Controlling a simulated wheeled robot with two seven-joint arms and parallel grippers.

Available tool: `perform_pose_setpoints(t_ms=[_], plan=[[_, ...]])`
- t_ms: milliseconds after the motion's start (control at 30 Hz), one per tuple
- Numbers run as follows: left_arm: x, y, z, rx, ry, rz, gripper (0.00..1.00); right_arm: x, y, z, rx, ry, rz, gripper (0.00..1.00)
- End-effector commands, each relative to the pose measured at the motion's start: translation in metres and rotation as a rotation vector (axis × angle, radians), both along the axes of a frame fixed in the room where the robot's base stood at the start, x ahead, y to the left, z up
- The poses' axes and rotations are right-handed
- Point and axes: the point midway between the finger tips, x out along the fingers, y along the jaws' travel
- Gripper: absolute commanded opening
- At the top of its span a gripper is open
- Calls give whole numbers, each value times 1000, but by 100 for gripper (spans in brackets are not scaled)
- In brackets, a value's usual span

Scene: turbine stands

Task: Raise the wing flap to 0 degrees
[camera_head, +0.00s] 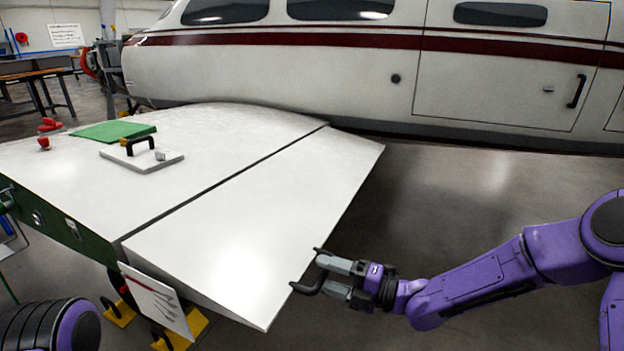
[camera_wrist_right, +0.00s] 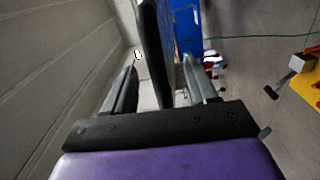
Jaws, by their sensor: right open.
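The white wing flap (camera_head: 250,215) sits along the rear edge of the wing (camera_head: 225,135), with a dark seam between them. The flap slopes down toward its free edge. My left gripper is not in view.
The white fuselage (camera_head: 480,85) with a red stripe stands behind. On the wing lie a green pad (camera_head: 113,131), a white plate (camera_head: 170,160) with a black handle, and small red items. A white placard (camera_head: 155,298) and yellow blocks (camera_head: 193,325) are at front left. Floor right of the flap is clear.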

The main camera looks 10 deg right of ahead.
Motion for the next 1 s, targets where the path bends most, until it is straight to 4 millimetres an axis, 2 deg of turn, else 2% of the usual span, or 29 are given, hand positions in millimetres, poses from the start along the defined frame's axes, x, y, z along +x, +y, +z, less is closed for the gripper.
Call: perform_pose_setpoints(t_ms=[167,800,1000], plan=[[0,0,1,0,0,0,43,-1,-1,0,-1,1,1,57],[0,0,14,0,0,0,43,-34,-51,0,0,1,-1,57],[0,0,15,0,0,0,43,-39,-57,-1,1,1,1,57]])
